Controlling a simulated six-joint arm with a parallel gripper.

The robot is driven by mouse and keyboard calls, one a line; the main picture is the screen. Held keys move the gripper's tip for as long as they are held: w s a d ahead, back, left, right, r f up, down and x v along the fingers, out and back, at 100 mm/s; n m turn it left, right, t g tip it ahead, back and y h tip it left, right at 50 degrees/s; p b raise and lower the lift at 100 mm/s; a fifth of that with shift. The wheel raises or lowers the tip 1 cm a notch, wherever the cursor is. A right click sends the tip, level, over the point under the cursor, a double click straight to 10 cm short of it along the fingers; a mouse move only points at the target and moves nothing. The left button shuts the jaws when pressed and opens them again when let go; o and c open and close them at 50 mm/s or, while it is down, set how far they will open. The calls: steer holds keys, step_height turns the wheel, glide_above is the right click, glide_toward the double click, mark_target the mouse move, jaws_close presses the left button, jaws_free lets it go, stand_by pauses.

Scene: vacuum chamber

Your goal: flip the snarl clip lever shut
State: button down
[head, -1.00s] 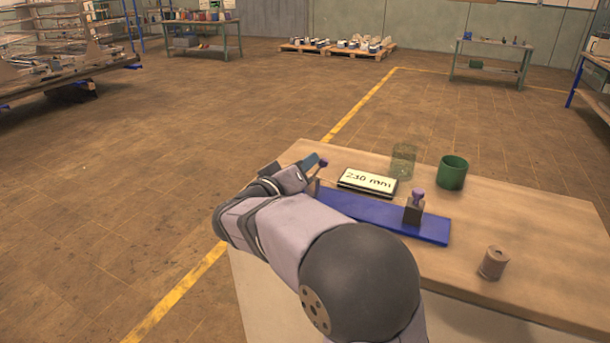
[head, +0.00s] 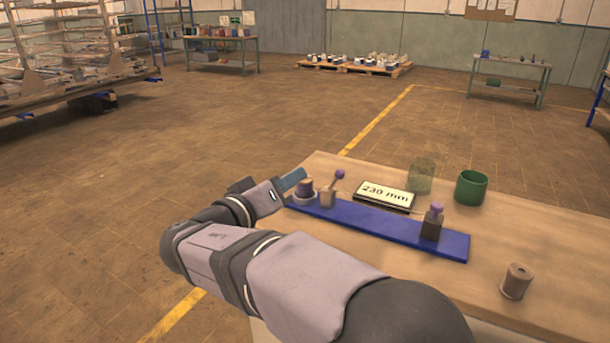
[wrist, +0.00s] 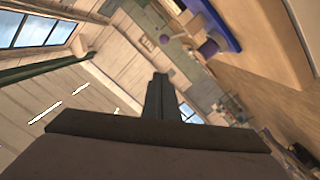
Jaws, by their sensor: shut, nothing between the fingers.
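In the head view a small beige block (head: 328,199), which looks like the snarl clip, stands near the left end of a blue board (head: 385,229). Its lever (head: 335,184) slants up and to the right to a purple ball knob (head: 340,174). My gripper (head: 294,179) is left of the lever, beside a purple-topped round piece on a pale base (head: 305,190), and appears apart from the lever. Its fingers are shut and empty, and the wrist view shows them together (wrist: 160,98). The blue board (wrist: 218,22) and a purple part (wrist: 208,47) show there at upper right.
A dark block with a purple top (head: 432,224) is at the board's right end. A clear green cup (head: 421,176), a green cup (head: 471,188) and a brown spool (head: 516,281) stand on the wooden table (head: 550,250).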

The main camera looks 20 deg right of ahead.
steer(key=shift+v, duration=1.1)
